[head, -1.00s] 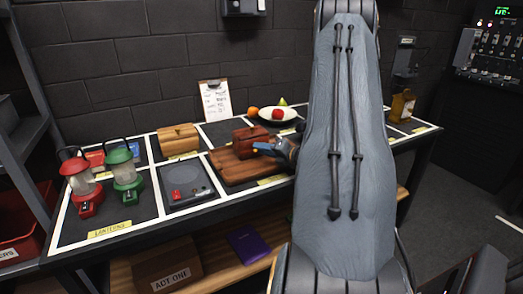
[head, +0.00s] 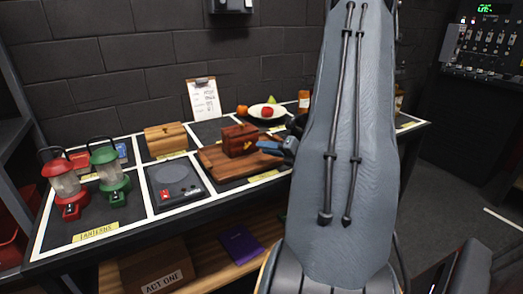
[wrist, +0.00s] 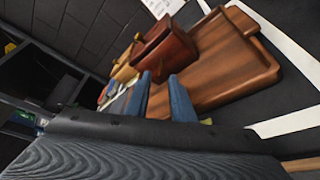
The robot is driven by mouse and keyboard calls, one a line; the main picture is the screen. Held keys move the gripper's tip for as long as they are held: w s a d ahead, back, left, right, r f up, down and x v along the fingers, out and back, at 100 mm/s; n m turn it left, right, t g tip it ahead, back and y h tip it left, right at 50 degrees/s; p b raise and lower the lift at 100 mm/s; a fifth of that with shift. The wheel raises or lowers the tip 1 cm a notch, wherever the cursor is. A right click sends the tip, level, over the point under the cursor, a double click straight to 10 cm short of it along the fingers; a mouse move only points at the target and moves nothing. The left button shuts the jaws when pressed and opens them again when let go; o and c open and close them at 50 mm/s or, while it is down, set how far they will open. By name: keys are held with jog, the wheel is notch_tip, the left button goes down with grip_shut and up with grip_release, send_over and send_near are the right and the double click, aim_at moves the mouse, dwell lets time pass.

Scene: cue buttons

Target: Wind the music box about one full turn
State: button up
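A reddish-brown wooden box (head: 239,139) sits on a wooden board (head: 212,158) on the table; it looks like the music box. In the wrist view the box (wrist: 165,50) lies just beyond my fingertips, and the board (wrist: 235,70) is to its right.
A lighter wooden box (head: 165,139), a dark device with a red button (head: 174,184), a red lantern (head: 66,185) and a green lantern (head: 109,176) stand to the left. A fruit plate (head: 258,117) and clipboard (head: 203,99) are behind. My arm hides part of the table's right side.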

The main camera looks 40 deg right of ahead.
aim_at(247, 145)
jog(key=b, duration=0.3)
jog(key=shift+f, duration=0.3)
jog(key=b, duration=0.3)
jog(key=shift+s+a, duration=0.1)
jog(key=shift+s, duration=0.1)
jog(key=shift+w+r, duration=0.1)
jog(key=shift+w, duration=0.35)
jog(key=shift+p+x, duration=0.4)
jog(key=shift+x, duration=3)
grip_shut()
